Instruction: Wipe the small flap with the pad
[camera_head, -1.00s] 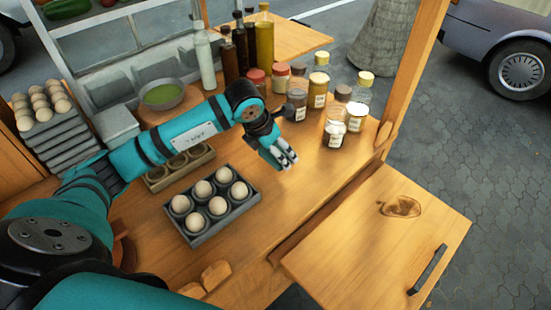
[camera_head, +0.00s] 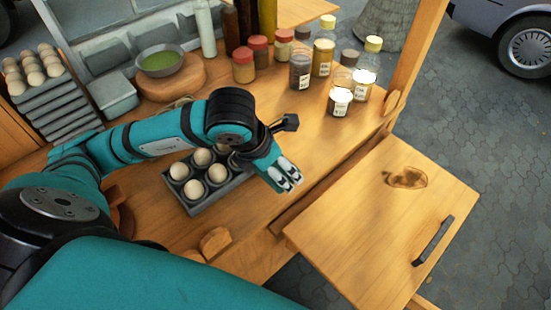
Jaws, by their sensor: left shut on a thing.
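The small flap (camera_head: 375,225) is a light wooden panel at the right, beside the counter, with a dark handle (camera_head: 433,240) near its outer edge. A brown smeared stain (camera_head: 407,177) lies on its upper part. My left gripper (camera_head: 288,182) is over the counter's right part, left of the flap and apart from the stain. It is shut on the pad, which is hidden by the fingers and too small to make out. My right gripper is not in view.
A grey tray of eggs (camera_head: 190,211) sits just left of my left gripper. Several jars (camera_head: 340,101) stand behind it, near a wooden post (camera_head: 420,50). A bowl of green sauce (camera_head: 159,62) is at the back left. The flap's surface is otherwise clear.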

